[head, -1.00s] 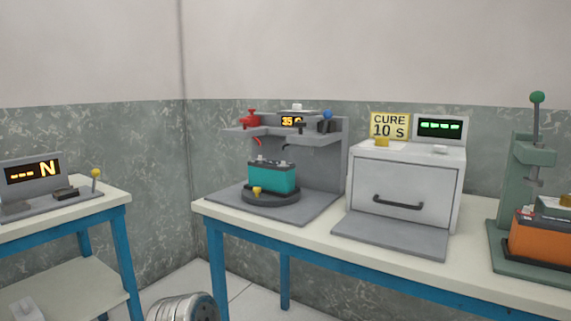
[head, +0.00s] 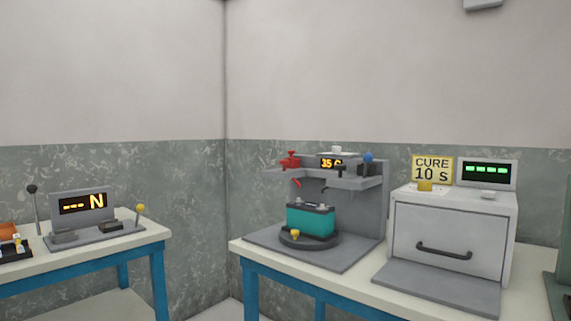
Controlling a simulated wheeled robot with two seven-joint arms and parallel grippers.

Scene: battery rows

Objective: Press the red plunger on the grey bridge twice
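The grey bridge (head: 370,205) stands on the right-hand table, an upright back plate with a shelf overhanging a base. The red plunger (head: 290,160) sits on top of the shelf at its left end, with a red nozzle below it. A blue knob (head: 368,158) is at the shelf's right end, and an orange display (head: 331,163) reading about 35 is between them. A teal battery (head: 311,220) with a dark top sits under the shelf on a round dark turntable (head: 310,241). Neither of my grippers is in view.
A white cabinet (head: 448,235) with a handled door and a "CURE 10 S" sign (head: 432,170) stands right of the bridge. The left table (head: 140,238) holds a display unit (head: 82,204) with a yellow-knobbed lever. A gap separates the tables.

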